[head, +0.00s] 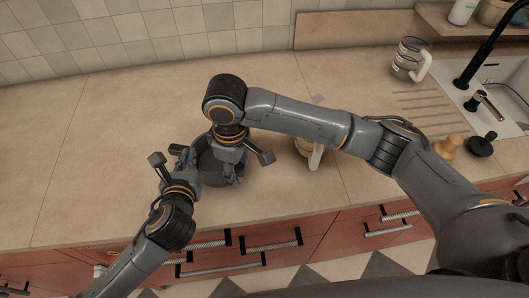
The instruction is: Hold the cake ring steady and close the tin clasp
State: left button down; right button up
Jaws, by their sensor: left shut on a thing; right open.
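The cake ring (208,168) is a dark round tin standing on the worktop, left of the picture's middle. My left gripper (186,165) is at its left side, shut on the ring's wall. My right gripper (230,168) is open at the ring's right side, reaching down from above. The clasp cannot be made out; my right gripper and wrist cover that side of the ring.
A mug with a pale handle (315,157) stands to the right, partly behind my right arm. A jug (407,60), the sink (505,88), a wooden piece (448,146) and a black stopper-like piece (482,145) are farther right. The worktop (90,150) on the left is clear.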

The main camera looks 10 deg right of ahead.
pick_arm(q)
jog(key=shift+s+f, duration=0.1)
pick_arm(e)
jog(key=shift+r, duration=3.75)
pick_arm(q)
jog(key=c, duration=1.4)
grip_release()
jog(key=shift+c, duration=0.2)
pick_arm(e)
jog(key=shift+f, duration=0.1)
pick_arm(q)
jog(key=v, duration=1.1)
jog(key=shift+s+a+r, duration=0.15)
jog(key=shift+s+r, duration=0.1)
jog(key=shift+s, duration=0.1)
jog(key=o, duration=0.5)
